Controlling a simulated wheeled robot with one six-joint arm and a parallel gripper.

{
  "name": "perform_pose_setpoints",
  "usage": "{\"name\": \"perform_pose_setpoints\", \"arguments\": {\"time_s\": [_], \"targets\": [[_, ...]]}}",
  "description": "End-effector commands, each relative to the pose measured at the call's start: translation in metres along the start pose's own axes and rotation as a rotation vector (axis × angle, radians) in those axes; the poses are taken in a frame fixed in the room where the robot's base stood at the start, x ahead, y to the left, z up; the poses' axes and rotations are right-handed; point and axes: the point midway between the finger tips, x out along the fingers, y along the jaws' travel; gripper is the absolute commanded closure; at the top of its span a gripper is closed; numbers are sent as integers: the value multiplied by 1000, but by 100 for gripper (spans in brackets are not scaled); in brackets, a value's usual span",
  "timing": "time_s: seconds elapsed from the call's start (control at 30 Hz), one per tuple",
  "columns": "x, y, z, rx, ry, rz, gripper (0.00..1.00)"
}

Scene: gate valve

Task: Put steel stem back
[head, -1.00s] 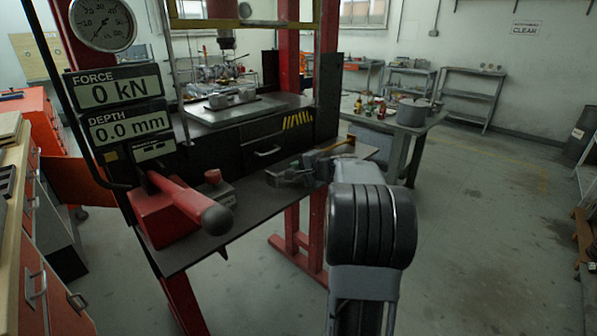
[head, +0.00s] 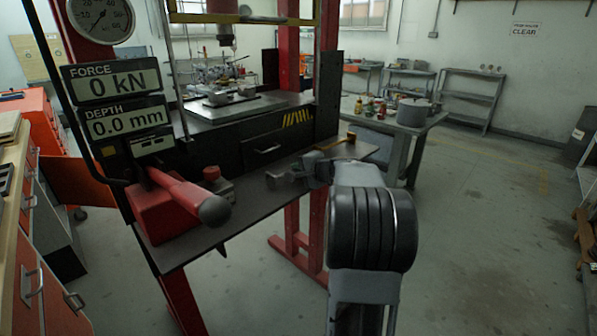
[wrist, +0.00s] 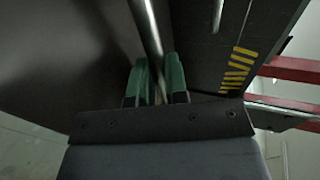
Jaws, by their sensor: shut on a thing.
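My gripper (wrist: 160,85) has two green-padded fingers. In the wrist view they are shut on a thin shiny rod, apparently the steel stem (wrist: 150,28), which runs up and away between them. Its far end leaves the top of the picture. In the head view my gripper (head: 312,172) is low over the dark front shelf (head: 235,215) of the press, reaching in from the right. The stem cannot be made out there. A small grey block-like piece (head: 279,180) shows just left of the gripper; whether it touches the gripper cannot be told.
A red lever with a dark knob (head: 214,210) sticks out over the shelf's left part. The press bed (head: 262,106), with metal parts on it, stands behind.

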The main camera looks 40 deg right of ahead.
Motion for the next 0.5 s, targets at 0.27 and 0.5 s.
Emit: {"name": "perform_pose_setpoints", "arguments": {"time_s": [0.27,0.5], "targets": [[2,7,1,4,-4,12,72],[2,9,1,5,-5,15,60]]}}
